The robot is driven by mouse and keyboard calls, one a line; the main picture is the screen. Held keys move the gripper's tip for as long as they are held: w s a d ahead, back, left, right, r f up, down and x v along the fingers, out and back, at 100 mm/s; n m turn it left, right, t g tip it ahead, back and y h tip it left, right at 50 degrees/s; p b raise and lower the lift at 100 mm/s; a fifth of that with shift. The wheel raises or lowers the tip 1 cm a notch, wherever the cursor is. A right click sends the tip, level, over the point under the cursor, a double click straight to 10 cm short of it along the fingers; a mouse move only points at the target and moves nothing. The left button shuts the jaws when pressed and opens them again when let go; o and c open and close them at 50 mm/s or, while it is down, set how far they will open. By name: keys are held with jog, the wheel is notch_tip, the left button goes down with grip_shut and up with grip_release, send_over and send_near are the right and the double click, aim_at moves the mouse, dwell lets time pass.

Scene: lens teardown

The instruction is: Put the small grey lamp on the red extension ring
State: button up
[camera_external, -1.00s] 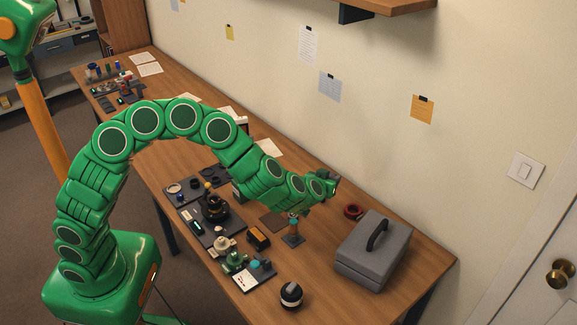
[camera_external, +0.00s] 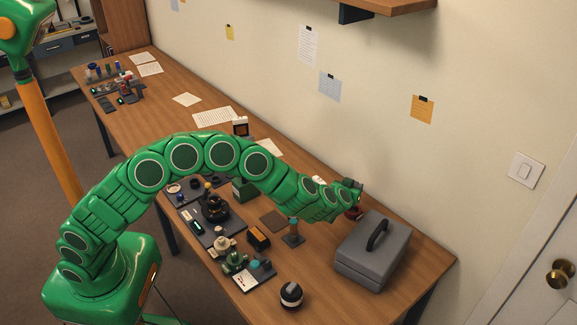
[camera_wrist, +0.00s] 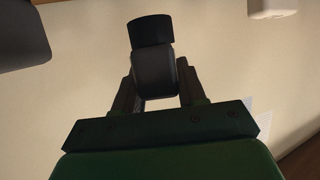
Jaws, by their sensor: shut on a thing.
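My gripper (camera_external: 352,190) is at the end of my outstretched arm, above the red extension ring (camera_external: 354,213). The ring lies on the table near the wall, left of the grey case, and is partly hidden by my gripper. In the wrist view my gripper (camera_wrist: 158,95) is shut on the small grey lamp (camera_wrist: 153,72), a dark grey body with a black end. The ring cannot be made out in the wrist view, and I cannot tell the gap between lamp and ring.
A grey case (camera_external: 372,250) with a handle stands right of the ring. A small stand (camera_external: 293,232) and a black-and-orange box (camera_external: 258,238) are to the left. A round black-and-white object (camera_external: 291,295) sits near the front edge. The wall (camera_external: 450,160) rises behind.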

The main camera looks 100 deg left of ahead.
jog(key=shift+w+a+f, duration=0.2)
jog(key=shift+w+f, duration=0.2)
jog(key=shift+f, duration=0.1)
jog(key=shift+w+a+f, duration=0.15)
jog(key=shift+w+f, duration=0.2)
jog(key=shift+f, duration=0.15)
jog(key=shift+w+a+f, duration=0.1)
jog(key=shift+w+f, duration=0.1)
jog(key=shift+f, duration=1.5)
jog(key=o, duration=1.2)
jog(key=shift+f, duration=0.1)
jog(key=v, duration=1.2)
